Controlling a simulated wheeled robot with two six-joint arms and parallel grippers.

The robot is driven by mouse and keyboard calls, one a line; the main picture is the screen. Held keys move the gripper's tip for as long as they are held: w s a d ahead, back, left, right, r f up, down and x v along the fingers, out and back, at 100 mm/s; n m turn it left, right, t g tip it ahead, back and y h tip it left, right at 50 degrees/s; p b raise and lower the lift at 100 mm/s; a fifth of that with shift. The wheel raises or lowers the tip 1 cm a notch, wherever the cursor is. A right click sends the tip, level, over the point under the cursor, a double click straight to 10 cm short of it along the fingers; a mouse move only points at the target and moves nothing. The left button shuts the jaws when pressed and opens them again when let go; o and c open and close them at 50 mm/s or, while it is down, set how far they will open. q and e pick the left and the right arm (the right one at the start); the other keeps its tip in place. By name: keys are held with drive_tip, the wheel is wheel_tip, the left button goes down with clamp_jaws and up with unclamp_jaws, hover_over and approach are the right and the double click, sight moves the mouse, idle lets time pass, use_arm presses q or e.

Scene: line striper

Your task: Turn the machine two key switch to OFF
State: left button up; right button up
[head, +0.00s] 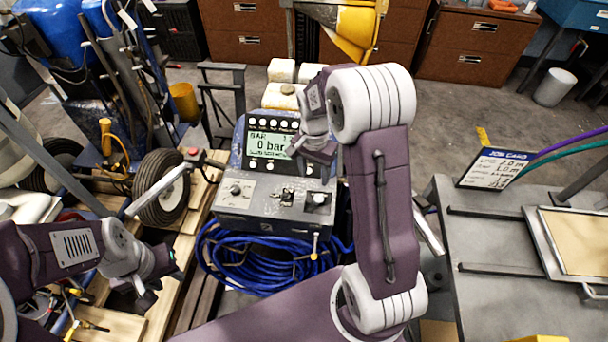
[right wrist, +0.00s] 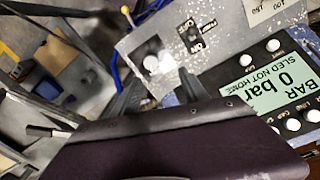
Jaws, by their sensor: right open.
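The machine's console (head: 262,165) stands in the middle of the head view with a lit display reading 0 bar. Its sloped lower panel (head: 255,208) carries a round knob at left, a small dark switch (head: 287,197) in the middle and a pale round control (head: 318,199) at right. The right wrist view shows the panel upside down, with a pale control (right wrist: 151,64) and OFF, ON and PUMP lettering. I cannot tell which control is the key switch. My right gripper (head: 318,160) is open and empty, close over the console's right side. My left gripper (head: 150,286) hangs at lower left, away from the console.
A blue hose coil (head: 255,262) lies below the console. A wheel (head: 162,188) and a metal lever stand to its left. A grey bench (head: 490,235) with a small sign (head: 495,168) is at right. Brown cabinets line the back; floor is free before them.

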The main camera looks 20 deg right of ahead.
sight(318, 198)
drive_tip(key=shift+s+d+f, duration=0.2)
drive_tip(key=shift+d+f, duration=0.05)
drive_tip(key=shift+f, duration=0.25)
drive_tip(key=shift+s+d, duration=0.3)
drive_tip(key=shift+s, duration=0.65)
drive_tip(key=f, duration=0.5)
drive_tip(key=f+b, duration=0.1)
drive_tip(key=f, duration=0.1)
drive_tip(key=shift+w+f, duration=0.25)
drive_tip(key=shift+f, duration=0.1)
drive_tip(key=shift+s+f, duration=0.15)
drive_tip(key=shift+f, duration=0.25)
use_arm(q)
drive_tip(key=shift+s+d+f, duration=0.2)
drive_tip(key=shift+s+f, duration=0.2)
drive_tip(key=shift+s, duration=0.3)
use_arm(e)
clamp_jaws()
